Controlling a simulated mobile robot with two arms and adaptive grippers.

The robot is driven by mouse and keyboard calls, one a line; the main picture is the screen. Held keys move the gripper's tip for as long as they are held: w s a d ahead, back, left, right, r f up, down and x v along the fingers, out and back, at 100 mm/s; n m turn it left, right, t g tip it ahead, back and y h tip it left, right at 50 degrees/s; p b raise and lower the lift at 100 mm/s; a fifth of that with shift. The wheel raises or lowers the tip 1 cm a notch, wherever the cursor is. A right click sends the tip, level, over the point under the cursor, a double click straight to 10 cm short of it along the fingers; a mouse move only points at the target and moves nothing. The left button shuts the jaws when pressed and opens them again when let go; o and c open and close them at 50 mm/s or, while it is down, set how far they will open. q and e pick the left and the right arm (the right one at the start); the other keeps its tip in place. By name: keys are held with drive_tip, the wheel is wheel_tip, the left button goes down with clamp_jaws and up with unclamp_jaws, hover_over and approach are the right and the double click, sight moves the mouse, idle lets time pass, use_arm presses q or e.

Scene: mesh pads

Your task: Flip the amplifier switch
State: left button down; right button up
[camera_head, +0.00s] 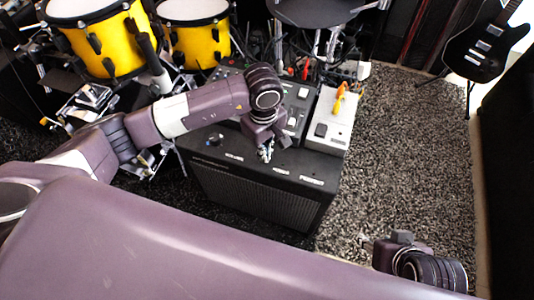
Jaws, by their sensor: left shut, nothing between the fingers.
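The amplifier (255,200) is a black box with a grille front, standing on the carpet in the middle of the head view. Its top carries small pale markings along the front edge and a knob near the left end. I cannot make out which small part is the switch. My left gripper (266,154) points down at the amplifier's top and is shut and empty. It hides part of the top behind it, and I cannot tell whether it touches the surface. My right gripper (366,242) is low at the right, over the carpet, apart from the amplifier; its fingers are too small to judge.
Yellow drums (100,45) and metal stands crowd the left. A black guitar (484,52) stands at the far right. Open carpet (405,150) lies right of the amplifier.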

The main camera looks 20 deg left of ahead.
use_arm(q)
drive_tip(key=shift+s+f, duration=0.1)
drive_tip(key=shift+f, duration=0.05)
drive_tip(key=shift+r+p, duration=0.8)
drive_tip(key=shift+r, duration=0.65)
wheel_tip(320, 180, up, 2)
drive_tip(key=shift+r+p, duration=0.1)
drive_tip(key=shift+p, duration=0.7)
drive_tip(key=shift+r+p, duration=0.55)
drive_tip(key=shift+r, duration=0.45)
use_arm(e)
drive_tip(key=shift+g, duration=0.9)
drive_tip(key=shift+s+d+f, duration=0.1)
drive_tip(key=shift+s+f, duration=0.2)
drive_tip(key=shift+f, duration=0.55)
drive_tip(key=shift+s+d+f, duration=0.1)
drive_tip(key=shift+s+f, duration=0.15)
drive_tip(key=shift+f, duration=0.55)
drive_tip(key=shift+s+d+f, duration=0.1)
drive_tip(key=shift+s+f, duration=0.2)
drive_tip(key=shift+f, duration=0.55)
use_arm(q)
drive_tip(key=shift+d, duration=0.1)
